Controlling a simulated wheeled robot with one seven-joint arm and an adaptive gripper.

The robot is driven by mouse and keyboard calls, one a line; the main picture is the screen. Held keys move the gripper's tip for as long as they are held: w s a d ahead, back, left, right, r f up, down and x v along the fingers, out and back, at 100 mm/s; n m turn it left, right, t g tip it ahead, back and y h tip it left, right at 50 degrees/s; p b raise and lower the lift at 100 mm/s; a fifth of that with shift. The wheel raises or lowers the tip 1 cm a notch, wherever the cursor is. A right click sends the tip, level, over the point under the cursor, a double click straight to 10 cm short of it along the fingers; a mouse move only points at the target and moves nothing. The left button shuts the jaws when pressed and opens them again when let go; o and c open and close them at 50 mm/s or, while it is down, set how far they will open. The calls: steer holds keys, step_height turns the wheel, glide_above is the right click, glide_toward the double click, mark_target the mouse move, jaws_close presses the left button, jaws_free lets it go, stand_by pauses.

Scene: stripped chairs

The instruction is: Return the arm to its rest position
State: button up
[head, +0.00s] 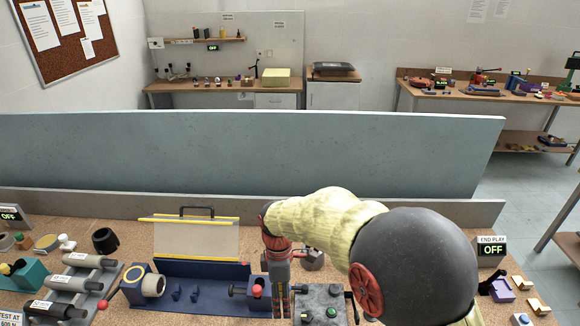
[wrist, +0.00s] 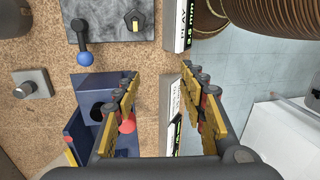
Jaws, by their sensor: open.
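My arm reaches in from the lower right of the head view, with a cream sleeve and a dark round joint. My gripper (head: 278,298) points down over the workbench (head: 90,225), between a blue fixture (head: 190,268) and a grey block with knobs (head: 322,296). In the wrist view my gripper (wrist: 158,84) has its yellow-and-grey fingers apart, with nothing held between them. The blue fixture (wrist: 82,140) with a red knob (wrist: 127,124) lies partly behind the left finger. My arm hides part of the bench in the head view.
Grey rollers (head: 75,285) stand at the left. An "END PLAY" display (head: 491,250) reads OFF at the right, near small parts (head: 523,283). A grey-blue partition (head: 240,155) stands behind the bench. In the wrist view a lever with a blue ball (wrist: 85,58) rises near the gripper.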

steer(key=s+d+r+m+t, duration=0.7)
steer(key=s+d+r+m, duration=1)
steer(key=d+r, duration=0.4)
steer(key=shift+s+r+m+t, duration=0.25)
steer(key=shift+r+m+t, duration=0.15)
steer(key=shift+m, duration=0.2)
steer(key=shift+d, duration=0.1)
steer(key=shift+c, duration=0.5)
